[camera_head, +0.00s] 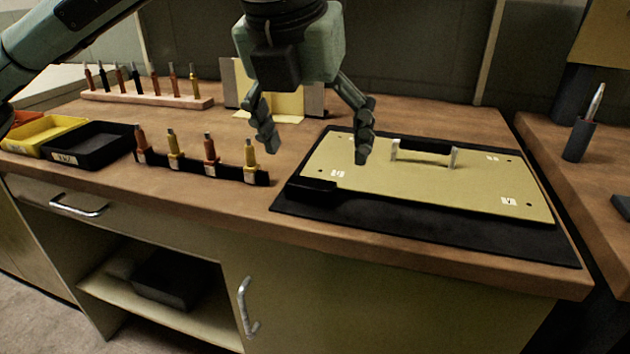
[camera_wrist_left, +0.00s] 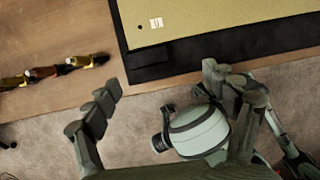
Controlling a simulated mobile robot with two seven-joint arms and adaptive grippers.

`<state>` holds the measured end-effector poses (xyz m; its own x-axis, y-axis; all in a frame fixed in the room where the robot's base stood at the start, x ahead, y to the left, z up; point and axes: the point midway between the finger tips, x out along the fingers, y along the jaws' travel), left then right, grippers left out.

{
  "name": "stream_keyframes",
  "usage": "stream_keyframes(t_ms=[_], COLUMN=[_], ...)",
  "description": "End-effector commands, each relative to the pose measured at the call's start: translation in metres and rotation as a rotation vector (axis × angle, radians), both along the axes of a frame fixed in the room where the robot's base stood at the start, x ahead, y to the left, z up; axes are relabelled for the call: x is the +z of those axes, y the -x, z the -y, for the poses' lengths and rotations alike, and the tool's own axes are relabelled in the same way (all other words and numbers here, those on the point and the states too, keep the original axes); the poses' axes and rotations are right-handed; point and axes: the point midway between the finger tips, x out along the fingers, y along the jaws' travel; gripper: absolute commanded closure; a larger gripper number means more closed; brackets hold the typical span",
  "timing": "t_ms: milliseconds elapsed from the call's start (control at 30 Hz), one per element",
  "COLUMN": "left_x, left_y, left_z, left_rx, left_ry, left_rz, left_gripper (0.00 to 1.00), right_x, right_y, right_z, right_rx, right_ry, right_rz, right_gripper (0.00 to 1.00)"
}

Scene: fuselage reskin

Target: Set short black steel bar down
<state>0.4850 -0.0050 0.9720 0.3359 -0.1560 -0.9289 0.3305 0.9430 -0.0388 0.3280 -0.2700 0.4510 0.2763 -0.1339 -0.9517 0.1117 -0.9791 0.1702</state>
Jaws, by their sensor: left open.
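A short black bar (camera_head: 312,188) lies at the near left corner of the tan panel (camera_head: 470,185), on the black mat (camera_head: 400,228). It shows as a dark block at the panel's corner in the left wrist view (camera_wrist_left: 150,53), hard to tell from the mat. My left gripper (camera_head: 316,150) is open and empty, fingers spread and pointing down, above and behind the bar in the head view. The left wrist view shows its two fingers (camera_wrist_left: 163,80) wide apart with nothing between them. My right gripper is not in view.
The panel has a raised handle (camera_head: 425,147). Left of the mat stands a low black rack (camera_head: 200,168) of several coloured tools. Black (camera_head: 85,150) and yellow (camera_head: 40,132) bins stand farther left. A wooden tool rack (camera_head: 150,98) is at the back. Bare bench lies between rack and mat.

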Motion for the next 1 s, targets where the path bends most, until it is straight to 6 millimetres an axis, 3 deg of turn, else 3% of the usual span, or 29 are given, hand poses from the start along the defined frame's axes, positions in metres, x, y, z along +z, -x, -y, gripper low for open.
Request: stream_keyframes(t_ms=[167, 633, 933, 1000], left_x=[-0.008, -0.064, -0.070, -0.070], left_y=[-0.010, -0.032, -0.034, -0.034], left_z=[-0.007, -0.008, -0.007, -0.007], left_rx=[0.028, 0.023, 0.022, 0.022], left_ry=[-0.034, -0.032, -0.031, -0.031], left_rz=[0.027, 0.024, 0.026, 0.026], left_gripper=[0.16, 0.16, 0.16, 0.23], right_x=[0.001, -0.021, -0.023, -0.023], right_y=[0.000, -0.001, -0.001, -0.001], right_z=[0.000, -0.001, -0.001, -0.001], right_rx=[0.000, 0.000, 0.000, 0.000], right_ry=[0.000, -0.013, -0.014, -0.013], right_rz=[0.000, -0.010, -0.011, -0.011], right_gripper=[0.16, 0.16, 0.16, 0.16])
